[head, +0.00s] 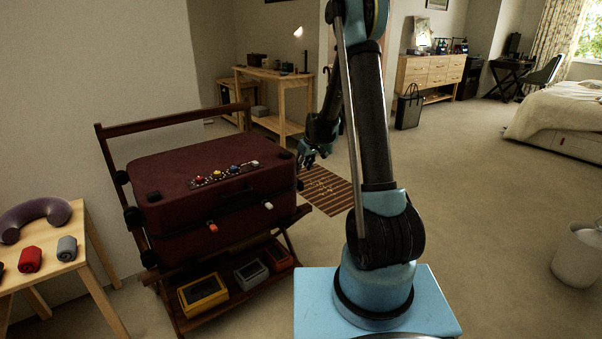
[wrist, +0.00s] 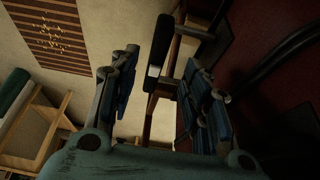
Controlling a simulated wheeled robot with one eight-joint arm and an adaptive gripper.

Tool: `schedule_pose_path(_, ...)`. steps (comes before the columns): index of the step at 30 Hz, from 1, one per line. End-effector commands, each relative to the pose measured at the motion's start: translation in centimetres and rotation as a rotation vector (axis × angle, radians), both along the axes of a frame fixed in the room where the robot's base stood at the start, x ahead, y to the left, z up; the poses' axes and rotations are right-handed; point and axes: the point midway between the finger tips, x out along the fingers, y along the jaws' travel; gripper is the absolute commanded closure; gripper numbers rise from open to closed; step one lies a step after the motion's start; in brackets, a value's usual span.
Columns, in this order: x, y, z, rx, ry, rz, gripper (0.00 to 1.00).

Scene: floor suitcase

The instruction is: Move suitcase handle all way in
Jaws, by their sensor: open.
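The dark red suitcase (head: 215,185) lies flat on a wooden rack, its wheels at the left end. Its right end faces my gripper (head: 308,158), which is just beyond that end in the head view. In the wrist view the red suitcase side (wrist: 275,75) fills the right. My gripper (wrist: 160,66) is open there, with one finger on each side of the picture's middle. A dark bar with a pale edge (wrist: 159,45), which looks like the suitcase handle, shows between and beyond the fingers. I cannot tell whether they touch it. In the head view the handle is not clear.
The wooden rack (head: 165,122) has a raised back bar and a lower shelf with several small boxes. A small wooden table (head: 62,268) with a neck pillow (head: 37,215) stands at the left. A striped mat (head: 328,190) lies beyond my arm.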

Motion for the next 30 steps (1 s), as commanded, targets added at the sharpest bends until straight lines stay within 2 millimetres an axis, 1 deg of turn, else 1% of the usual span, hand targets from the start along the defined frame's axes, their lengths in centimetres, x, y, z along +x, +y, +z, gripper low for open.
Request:
schedule_pose_path(4, -0.2, -0.1, 0.4, 0.0, 0.0, 0.0, 0.57)
schedule_pose_path(11, -0.2, -0.1, 0.5, 0.0, 0.0, 0.0, 0.57)
schedule_pose_path(12, -0.2, -0.1, 0.5, 0.0, 0.0, 0.0, 0.59)
schedule_pose_path(14, -0.1, -0.2, 0.4, 0.001, 0.002, 0.0, 0.73)
schedule_pose_path(15, 0.1, -0.3, 0.4, 0.005, 0.007, 0.001, 0.82)
schedule_pose_path(17, 0.6, -0.7, 0.1, 0.019, 0.024, 0.004, 0.95)
schedule_pose_path(18, 1.1, -1.2, -0.1, 0.033, 0.041, 0.008, 1.0)
schedule_pose_path(20, 2.1, -2.1, -0.4, 0.065, 0.075, 0.02, 1.0)
schedule_pose_path(24, 4.7, -4.8, -1.0, 0.176, 0.158, 0.07, 1.0)
schedule_pose_path(27, 6.2, -6.8, -1.0, 0.259, 0.194, 0.115, 1.0)
schedule_pose_path(30, 7.2, -8.5, -0.8, 0.327, 0.214, 0.154, 1.0)
